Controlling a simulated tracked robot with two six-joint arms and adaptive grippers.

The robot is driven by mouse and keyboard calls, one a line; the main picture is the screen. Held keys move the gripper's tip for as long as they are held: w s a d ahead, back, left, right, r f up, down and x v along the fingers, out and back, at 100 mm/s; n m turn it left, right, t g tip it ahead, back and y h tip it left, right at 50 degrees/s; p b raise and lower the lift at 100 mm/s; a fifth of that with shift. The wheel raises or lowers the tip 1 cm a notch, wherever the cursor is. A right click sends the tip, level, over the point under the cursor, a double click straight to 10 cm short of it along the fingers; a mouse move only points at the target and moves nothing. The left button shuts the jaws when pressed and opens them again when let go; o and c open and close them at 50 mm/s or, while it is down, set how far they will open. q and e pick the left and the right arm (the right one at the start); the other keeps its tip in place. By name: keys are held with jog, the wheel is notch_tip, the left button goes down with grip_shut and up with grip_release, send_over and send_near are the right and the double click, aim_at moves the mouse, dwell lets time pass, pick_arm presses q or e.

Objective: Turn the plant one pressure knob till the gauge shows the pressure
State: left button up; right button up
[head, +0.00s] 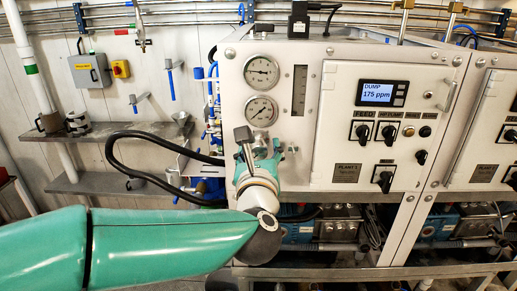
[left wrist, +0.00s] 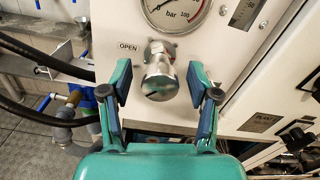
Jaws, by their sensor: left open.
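The plant one panel (head: 335,205) carries two round gauges, an upper one (head: 262,71) and a lower one (head: 261,110). The left wrist view shows a bar gauge (left wrist: 178,8), cut off at the top, with a 100 mark; its pressure cannot be read surely. Below it, beside an OPEN label (left wrist: 129,47), a shiny metal knob (left wrist: 159,82) sticks out from the panel. My left gripper (head: 258,152) is open, its fingers on either side of the knob with visible gaps. In the head view the gripper hides the knob. My right gripper is not in view.
A display (head: 378,93) reads DUMP 175 ppm above several black switches. A flow tube (head: 299,90) is right of the gauges. A black hose (head: 112,150) loops left of the panel. Pumps and pipes fill the space below.

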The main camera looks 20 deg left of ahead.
pick_arm(q)
grip_shut()
dwell(0.3)
